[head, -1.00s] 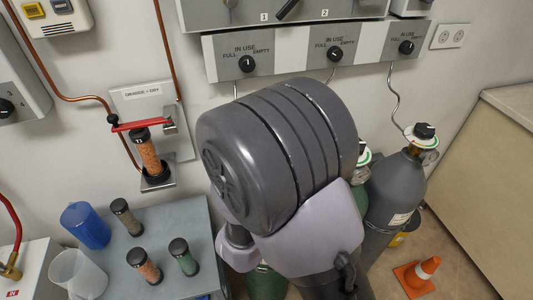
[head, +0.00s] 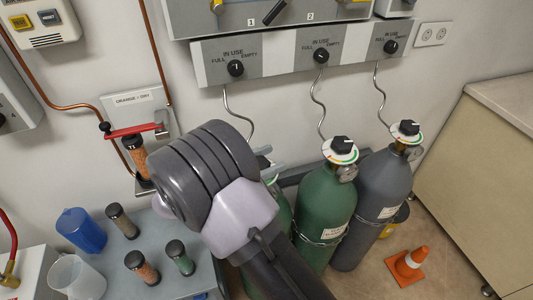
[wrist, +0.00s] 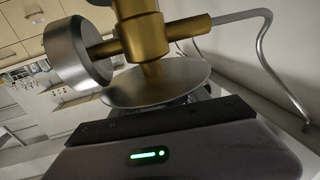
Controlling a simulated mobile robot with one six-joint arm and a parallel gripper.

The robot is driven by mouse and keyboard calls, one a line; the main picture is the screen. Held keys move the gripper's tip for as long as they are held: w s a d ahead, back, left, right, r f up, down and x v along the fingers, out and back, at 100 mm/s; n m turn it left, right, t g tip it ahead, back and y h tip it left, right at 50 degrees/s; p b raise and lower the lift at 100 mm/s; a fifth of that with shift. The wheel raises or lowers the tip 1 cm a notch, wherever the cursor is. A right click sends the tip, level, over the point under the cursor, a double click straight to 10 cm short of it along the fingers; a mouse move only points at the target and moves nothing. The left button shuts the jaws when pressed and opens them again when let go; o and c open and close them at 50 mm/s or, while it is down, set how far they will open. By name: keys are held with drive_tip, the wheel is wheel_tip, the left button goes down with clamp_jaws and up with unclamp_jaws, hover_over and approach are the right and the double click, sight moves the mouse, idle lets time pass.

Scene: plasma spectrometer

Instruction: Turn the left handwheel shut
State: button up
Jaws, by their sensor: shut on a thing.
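My gripper (head: 266,168) is at the top of the left cylinder in the head view, largely hidden behind my arm. It is shut on the left handwheel, whose black knob is mostly hidden there. In the wrist view my gripper's dark housing (wrist: 160,150) fills the bottom, close against a pale round disc (wrist: 155,82) on the brass valve (wrist: 148,35). The fingertips and the gripped part are hidden in that view. The left green cylinder (head: 283,207) shows only as a strip beside my arm.
The middle green cylinder (head: 325,210) and right grey cylinder (head: 382,200) stand close on the right, each with a black knob on a white disc. A silver gauge (wrist: 75,53) sticks out beside the valve. A bent metal tube (wrist: 265,50) runs nearby.

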drive_tip(key=shift+s+d+r+m+g+h+p, duration=0.1)
drive_tip(key=shift+m+g+h+p, duration=0.15)
drive_tip(key=shift+m+g+p, duration=0.3)
drive_tip(key=shift+s+m+g+h+p, duration=0.1)
drive_tip(key=shift+m+g+h+p, duration=0.2)
drive_tip(key=shift+g, duration=0.45)
drive_tip(key=shift+m+g, duration=0.25)
drive_tip(key=shift+g, duration=0.05)
drive_tip(key=o, duration=1.4)
drive_tip(key=shift+c, duration=0.2)
drive_tip(key=shift+d, duration=0.1)
